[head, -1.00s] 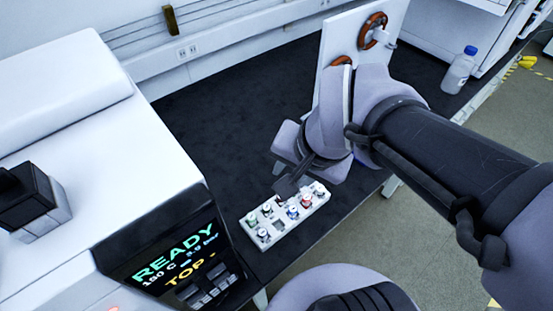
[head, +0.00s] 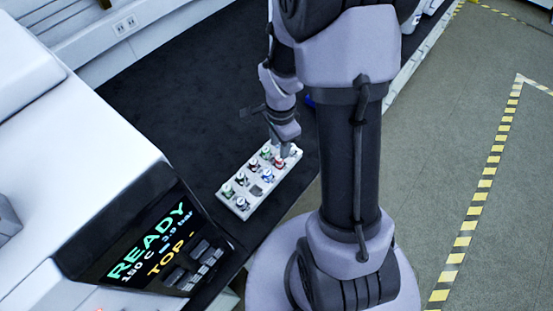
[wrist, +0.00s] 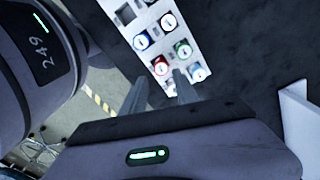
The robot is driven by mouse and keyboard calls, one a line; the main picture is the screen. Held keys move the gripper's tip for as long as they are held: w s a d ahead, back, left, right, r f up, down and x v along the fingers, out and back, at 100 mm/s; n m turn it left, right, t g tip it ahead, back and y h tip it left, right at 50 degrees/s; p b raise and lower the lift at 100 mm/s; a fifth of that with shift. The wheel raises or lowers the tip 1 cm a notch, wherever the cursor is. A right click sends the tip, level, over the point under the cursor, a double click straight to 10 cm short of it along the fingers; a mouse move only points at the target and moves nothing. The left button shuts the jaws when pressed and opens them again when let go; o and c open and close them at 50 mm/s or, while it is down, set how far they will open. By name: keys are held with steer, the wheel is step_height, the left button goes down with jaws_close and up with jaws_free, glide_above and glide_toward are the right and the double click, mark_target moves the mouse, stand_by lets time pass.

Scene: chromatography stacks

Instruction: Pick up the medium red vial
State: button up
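The white vial rack (head: 262,190) lies on the dark bench and holds several vials with coloured caps. A red vial (head: 278,163) stands near its far right end, close to a blue vial (head: 266,174). In the wrist view, a red vial (wrist: 160,67) shows near the rack's near end, and another red-capped vial (wrist: 168,20) sits farther up. My gripper (head: 285,152) is above the far end of the rack. In the wrist view my gripper (wrist: 161,76) has its two fingers apart, with the nearer red vial showing between the tips. Contact cannot be told.
A green vial (wrist: 183,50) and a blue vial (wrist: 141,41) stand close to the nearer red one in the rack. The instrument with a READY display (head: 150,245) stands left of the rack. The dark bench top (head: 170,100) behind the rack is mostly clear.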

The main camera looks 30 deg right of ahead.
mark_target(279, 163)
step_height(279, 163, down, 8)
steer(key=b, duration=0.3)
steer(key=shift+r, duration=0.3)
jaws_close()
